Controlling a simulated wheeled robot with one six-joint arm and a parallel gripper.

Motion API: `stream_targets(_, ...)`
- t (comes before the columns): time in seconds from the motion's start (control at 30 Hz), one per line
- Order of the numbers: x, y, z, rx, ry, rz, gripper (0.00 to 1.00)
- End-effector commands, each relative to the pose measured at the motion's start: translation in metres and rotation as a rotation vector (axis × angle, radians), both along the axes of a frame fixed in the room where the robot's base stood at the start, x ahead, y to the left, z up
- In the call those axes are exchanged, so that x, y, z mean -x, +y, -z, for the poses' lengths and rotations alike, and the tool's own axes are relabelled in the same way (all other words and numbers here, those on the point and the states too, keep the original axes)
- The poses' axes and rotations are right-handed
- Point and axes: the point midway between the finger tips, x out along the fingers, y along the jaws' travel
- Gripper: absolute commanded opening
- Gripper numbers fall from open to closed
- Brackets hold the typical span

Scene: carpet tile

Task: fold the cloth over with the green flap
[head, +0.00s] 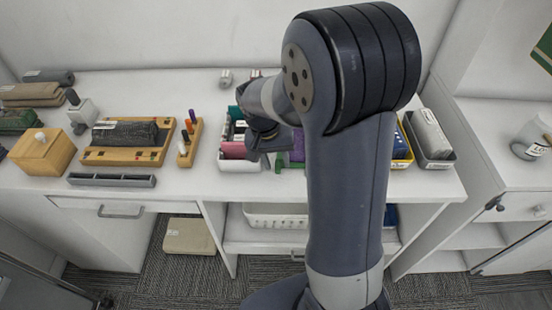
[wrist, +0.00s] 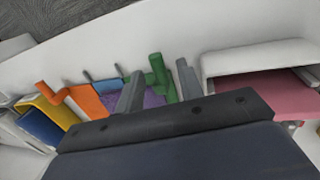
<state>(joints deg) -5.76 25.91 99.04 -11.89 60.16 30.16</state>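The cloth shows in the wrist view as a purple patch (wrist: 152,98) with a green flap (wrist: 161,78) beside it. The flap has an upright tab. In the head view a strip of purple cloth (head: 298,146) and a bit of green flap (head: 279,163) show beside my arm, which hides the rest. My gripper (wrist: 160,86) is open, its two fingers apart, with purple and green visible between them in the wrist view. In the head view my gripper (head: 268,137) is over the worktop at the cloth's left. I cannot tell whether it touches the cloth.
A white tray (wrist: 225,65) holding pink stuff is on the right. In the head view a grey bin (head: 446,162) stands right, a wooden box (head: 42,155) left.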

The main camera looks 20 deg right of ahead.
Motion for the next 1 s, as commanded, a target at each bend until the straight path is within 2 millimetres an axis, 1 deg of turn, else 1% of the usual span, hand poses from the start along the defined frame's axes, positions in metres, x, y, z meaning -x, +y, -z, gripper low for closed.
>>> stream_targets(0.1,-0.0001,0.0,0.0,0.0,0.0,0.0,0.35)
stream_targets(0.53,-0.0001,0.0001,-0.0002,0.0,0.0,0.0,0.0)
stream_targets(1.0,0.0,-0.0003,-0.0009,-0.005,-0.002,0.001,0.0)
